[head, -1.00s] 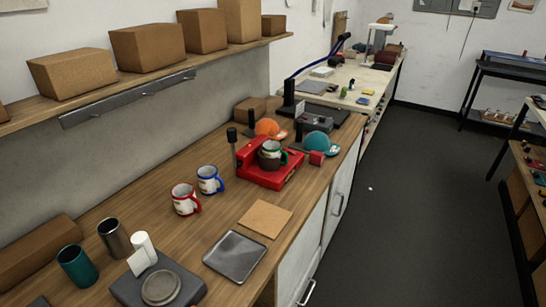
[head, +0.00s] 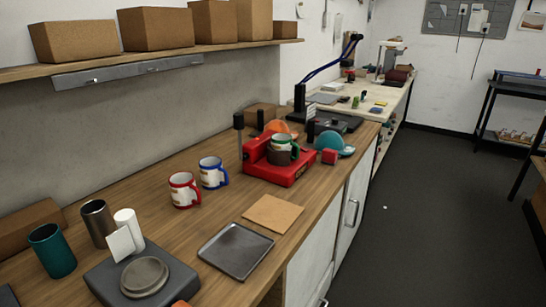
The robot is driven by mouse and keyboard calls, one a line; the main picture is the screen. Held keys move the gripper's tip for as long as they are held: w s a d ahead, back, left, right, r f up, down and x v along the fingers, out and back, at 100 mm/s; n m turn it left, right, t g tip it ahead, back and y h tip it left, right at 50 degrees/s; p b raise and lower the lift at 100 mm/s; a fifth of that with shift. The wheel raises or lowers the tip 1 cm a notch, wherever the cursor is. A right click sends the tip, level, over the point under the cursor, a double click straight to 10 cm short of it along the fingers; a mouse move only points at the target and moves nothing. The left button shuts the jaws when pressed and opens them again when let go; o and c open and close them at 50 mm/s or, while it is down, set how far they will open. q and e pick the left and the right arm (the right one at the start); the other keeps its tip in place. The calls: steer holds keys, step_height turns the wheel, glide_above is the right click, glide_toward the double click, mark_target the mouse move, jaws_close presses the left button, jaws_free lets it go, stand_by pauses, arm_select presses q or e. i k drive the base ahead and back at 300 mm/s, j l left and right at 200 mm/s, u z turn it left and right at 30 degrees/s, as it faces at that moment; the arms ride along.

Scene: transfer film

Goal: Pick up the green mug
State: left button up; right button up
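The green mug (head: 284,144) is white with a green rim and a green handle. It sits in the red mug press (head: 266,172) on the wooden counter, with a dark band wrapped around its body. Its handle points to the right. Neither of my grippers shows in the head view.
A red mug (head: 183,190) and a blue mug (head: 212,173) stand left of the press. A cork square (head: 272,213) and a dark tray (head: 236,250) lie in front. A round-plated scale (head: 144,277) and tumblers (head: 52,251) stand at the near left. A shelf holds cardboard boxes (head: 155,29).

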mark_target(286, 150)
steer(key=i+l+u, duration=0.15)
steer(key=u, duration=0.15)
steer(key=i+l+u, duration=0.15)
steer(key=l+u, duration=0.15)
steer(key=i+l+u, duration=0.1)
steer(key=l+u, duration=0.45)
steer(key=l, duration=0.2)
steer(key=i+l+u, duration=0.15)
steer(key=l, duration=0.95)
steer(key=i+l+u, duration=0.15)
steer(key=l, duration=0.95)
steer(key=k, duration=0.05)
